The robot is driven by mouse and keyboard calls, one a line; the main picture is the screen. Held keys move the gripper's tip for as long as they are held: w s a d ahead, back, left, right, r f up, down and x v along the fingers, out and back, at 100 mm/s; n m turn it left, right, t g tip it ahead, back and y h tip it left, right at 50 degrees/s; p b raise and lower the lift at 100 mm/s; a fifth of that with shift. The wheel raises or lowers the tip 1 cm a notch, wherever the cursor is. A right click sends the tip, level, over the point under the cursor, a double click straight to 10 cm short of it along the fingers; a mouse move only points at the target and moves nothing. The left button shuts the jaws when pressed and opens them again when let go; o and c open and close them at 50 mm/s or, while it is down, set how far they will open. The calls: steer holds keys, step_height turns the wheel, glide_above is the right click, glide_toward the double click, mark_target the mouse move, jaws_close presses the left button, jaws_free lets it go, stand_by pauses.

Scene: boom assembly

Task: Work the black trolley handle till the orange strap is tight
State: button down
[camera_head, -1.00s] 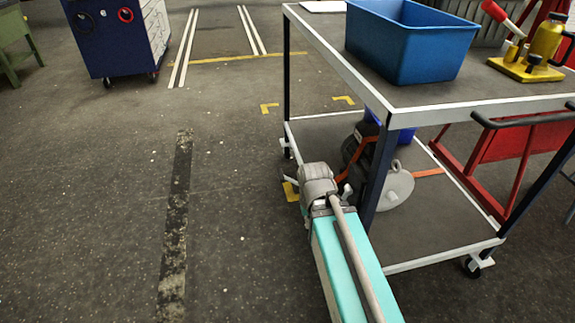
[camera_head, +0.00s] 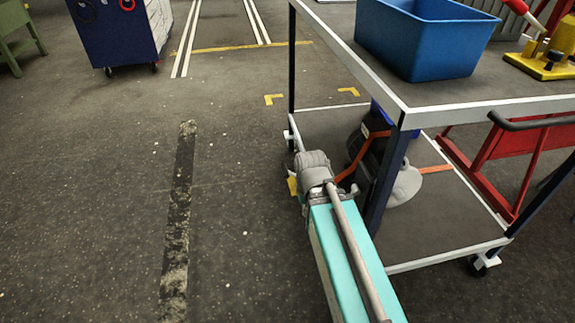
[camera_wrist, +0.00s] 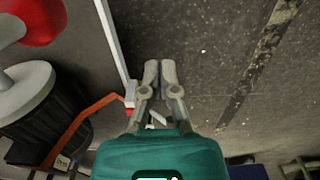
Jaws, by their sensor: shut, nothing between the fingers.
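The trolley (camera_head: 440,109) stands at the right in the head view. A black handle (camera_head: 540,124) sticks out at its right end. The orange strap (camera_head: 369,150) runs across a dark, grey-topped object (camera_head: 405,186) on the lower shelf. In the wrist view the strap (camera_wrist: 90,117) slants past a dark ribbed drum (camera_wrist: 45,120) to the trolley's white edge. My gripper (camera_wrist: 159,66) is shut and empty, its tips over the floor right of that edge. The head view hides the fingers behind my grey wrist. How tight the strap is I cannot tell.
A blue bin (camera_head: 425,40) and a yellow fixture (camera_head: 543,64) stand on the trolley's top. A red frame (camera_head: 495,165) is behind the trolley. A blue cabinet (camera_head: 103,35) stands far left. The floor left of the trolley is clear.

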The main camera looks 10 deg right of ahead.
steer(key=w+d+r+t+y+p, duration=0.1)
steer(key=w+d+r+p, duration=0.1)
steer(key=w, duration=1.1)
steer(key=w+d+r+t+y+p, duration=0.1)
steer(key=w+d+r+t, duration=0.1)
steer(key=w, duration=1.1)
steer(key=shift+d+r+p, duration=0.15)
steer(key=shift+r+p, duration=0.25)
steer(key=shift+r, duration=0.15)
steer(key=shift+f, duration=0.25)
steer(key=b+x, duration=1)
steer(key=shift+w+a, duration=0.15)
steer(key=shift+a, duration=0.1)
steer(key=shift+a+f+b, duration=1.05)
steer(key=shift+f+b, duration=0.3)
